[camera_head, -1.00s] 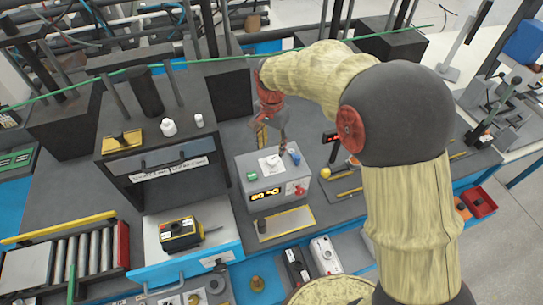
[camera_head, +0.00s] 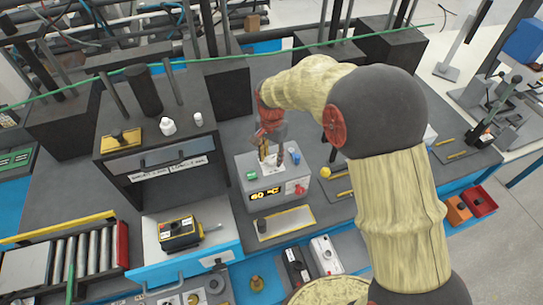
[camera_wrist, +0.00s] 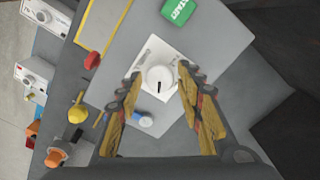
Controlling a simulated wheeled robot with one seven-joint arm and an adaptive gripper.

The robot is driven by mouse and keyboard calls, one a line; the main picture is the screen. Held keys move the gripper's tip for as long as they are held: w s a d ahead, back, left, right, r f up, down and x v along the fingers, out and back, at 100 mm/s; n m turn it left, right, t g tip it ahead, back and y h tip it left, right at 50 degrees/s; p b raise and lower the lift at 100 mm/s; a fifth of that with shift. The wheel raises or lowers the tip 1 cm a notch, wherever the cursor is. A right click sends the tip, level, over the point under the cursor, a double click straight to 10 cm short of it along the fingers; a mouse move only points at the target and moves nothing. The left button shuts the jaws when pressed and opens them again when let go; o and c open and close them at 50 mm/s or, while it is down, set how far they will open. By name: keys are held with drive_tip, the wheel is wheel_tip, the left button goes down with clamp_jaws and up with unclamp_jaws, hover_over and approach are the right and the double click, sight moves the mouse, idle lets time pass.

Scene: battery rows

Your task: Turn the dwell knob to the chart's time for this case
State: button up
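A white round knob (camera_wrist: 160,79) with a black pointer mark sits on a white plate on top of a grey control box (camera_head: 273,181). In the wrist view the pointer lies near the lower edge of the knob. My gripper (camera_wrist: 160,75) is open above the box, one finger on each side of the knob. Whether the fingers touch it cannot be told. In the head view my gripper (camera_head: 272,153) partly hides the knob. The box's display (camera_head: 265,194) reads 60 °C in amber. No chart is clearly readable.
The box also bears a green START button (camera_wrist: 179,10), a blue button (camera_wrist: 143,120) and a red knob (camera_wrist: 92,61). A dark cabinet (camera_head: 160,160) with white labels stands to the left. A yellow-framed plate (camera_head: 286,222) lies in front.

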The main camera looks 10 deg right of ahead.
drive_tip(key=c, duration=0.8)
drive_tip(key=shift+c, duration=0.2)
drive_tip(key=shift+n, duration=0.3)
drive_tip(key=n+p, duration=0.1)
drive_tip(key=n, duration=0.3)
drive_tip(key=shift+r+n, duration=0.1)
drive_tip(key=shift+n, duration=0.2)
drive_tip(key=n+p, duration=0.1)
drive_tip(key=n, duration=0.5)
drive_tip(key=n+p, duration=0.1)
drive_tip(key=n, duration=0.5)
drive_tip(key=shift+n, duration=0.4)
drive_tip(key=n, duration=0.6)
drive_tip(key=shift+p, duration=0.35)
